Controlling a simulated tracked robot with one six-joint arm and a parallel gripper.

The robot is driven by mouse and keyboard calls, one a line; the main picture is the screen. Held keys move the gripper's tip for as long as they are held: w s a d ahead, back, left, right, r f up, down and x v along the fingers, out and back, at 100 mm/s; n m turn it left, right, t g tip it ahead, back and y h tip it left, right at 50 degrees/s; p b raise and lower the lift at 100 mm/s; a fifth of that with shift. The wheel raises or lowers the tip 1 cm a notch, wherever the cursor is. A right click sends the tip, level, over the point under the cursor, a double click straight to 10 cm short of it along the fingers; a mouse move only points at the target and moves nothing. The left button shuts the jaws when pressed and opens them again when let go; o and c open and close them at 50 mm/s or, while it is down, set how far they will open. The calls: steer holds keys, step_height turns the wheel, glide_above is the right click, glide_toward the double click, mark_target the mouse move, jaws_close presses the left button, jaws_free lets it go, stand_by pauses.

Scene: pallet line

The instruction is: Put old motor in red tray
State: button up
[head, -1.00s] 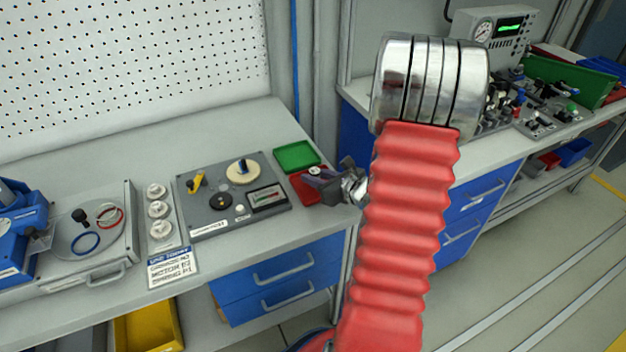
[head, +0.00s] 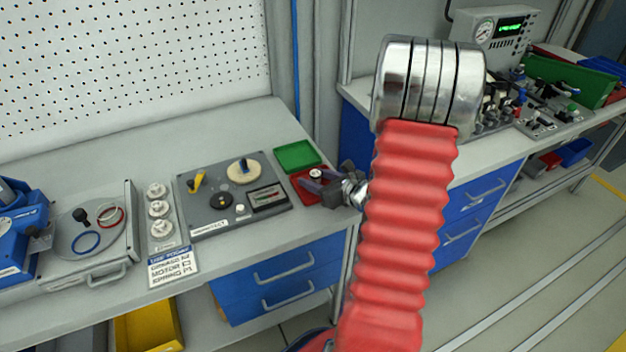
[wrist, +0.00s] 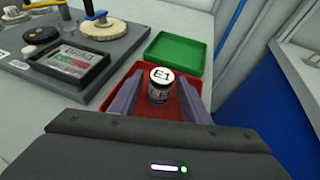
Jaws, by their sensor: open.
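The red tray (head: 299,190) lies on the bench near its right front corner. The old motor, a small cylinder (wrist: 160,86) with a white top marked E1, stands upright in the red tray (wrist: 132,103) in the wrist view. My gripper (wrist: 160,100) is open, with one finger on each side of the motor and a visible gap at each side. In the head view my gripper (head: 322,184) is at the tray, and the motor's pale top (head: 316,174) shows between the fingers. The motor's lower part is partly hidden in the head view.
A green tray (head: 297,156) lies just behind the red one. A grey test panel (head: 225,215) with knobs and a meter is to the left. White round parts (head: 158,208) and a label card (head: 173,267) are further left. A second bench stands at right.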

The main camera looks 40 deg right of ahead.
steer(key=v, duration=1.2)
steer(key=shift+r, duration=0.15)
stand_by(0.6)
steer(key=shift+w+a, duration=0.1)
steer(key=shift+a, duration=0.1)
steer(key=w+a+r+n+g+y, duration=0.1)
steer(key=a+r+n+g+y, duration=0.2)
steer(key=a+n, duration=0.75)
steer(key=w+a+r+n+g+y, duration=0.1)
steer(key=a+r+n+g+y, duration=0.45)
steer(key=a, duration=0.85)
steer(key=s+a+r+n+h, duration=0.3)
steer(key=s+n+h, duration=0.1)
steer(key=n, duration=0.6)
steer(key=s+a+r+n+h, duration=0.3)
steer(key=s+a+n+h, duration=0.1)
steer(key=n, duration=0.6)
steer(key=shift+s, duration=0.35)
